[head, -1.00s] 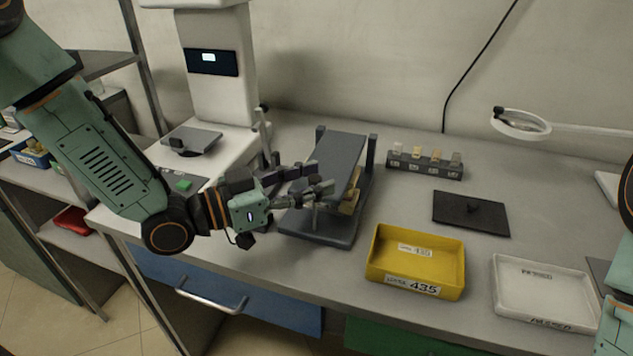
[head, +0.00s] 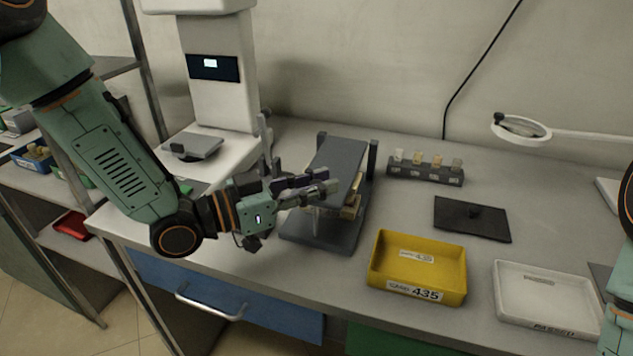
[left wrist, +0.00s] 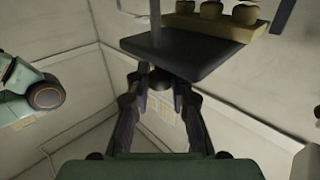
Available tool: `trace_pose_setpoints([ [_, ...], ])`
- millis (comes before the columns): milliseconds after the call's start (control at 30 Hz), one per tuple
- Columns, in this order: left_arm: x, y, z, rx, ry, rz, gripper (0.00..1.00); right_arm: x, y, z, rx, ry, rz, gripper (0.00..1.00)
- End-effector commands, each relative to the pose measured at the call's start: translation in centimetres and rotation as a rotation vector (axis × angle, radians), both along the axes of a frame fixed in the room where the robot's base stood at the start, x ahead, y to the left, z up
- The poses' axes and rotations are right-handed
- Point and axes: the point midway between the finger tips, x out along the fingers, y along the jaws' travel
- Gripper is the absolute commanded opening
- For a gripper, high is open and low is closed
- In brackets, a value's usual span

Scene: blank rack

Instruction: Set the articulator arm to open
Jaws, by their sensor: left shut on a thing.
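The articulator has a dark grey base (head: 318,234) and upright posts at its back. Its arm (head: 341,156), a flat dark plate, slopes down toward the front over a yellowish cast (head: 353,208). My left gripper (head: 332,187) is shut at the arm's front end. In the left wrist view the arm (left wrist: 190,58) crosses above the left gripper (left wrist: 160,82), whose fingers close around a dark rounded part at its edge. The cast (left wrist: 215,22) shows beyond the plate. The fingers partly hide the arm's front in the head view. My right gripper is not in view.
A yellow tray (head: 417,292) and a white tray (head: 545,325) stand front right. A dark plate (head: 471,218) and a rack of small samples (head: 425,172) lie behind them. A white machine (head: 215,80) stands back left. A magnifier (head: 521,128) juts in at right.

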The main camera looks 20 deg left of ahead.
Motion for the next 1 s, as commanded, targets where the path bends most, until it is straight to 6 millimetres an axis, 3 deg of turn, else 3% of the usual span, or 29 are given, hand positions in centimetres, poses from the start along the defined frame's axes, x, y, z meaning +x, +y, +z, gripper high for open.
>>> trace_pose_setpoints([
  [100,0.0,0.0,-0.1,0.001,0.001,0.0,0.0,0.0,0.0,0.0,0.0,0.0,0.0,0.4],
  [667,0.0,0.0,0.0,0.002,0.006,0.0,0.0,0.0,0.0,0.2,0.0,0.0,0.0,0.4],
  [1000,0.2,0.0,1.8,0.005,0.073,0.001,0.0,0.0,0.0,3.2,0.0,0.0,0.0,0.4],
])
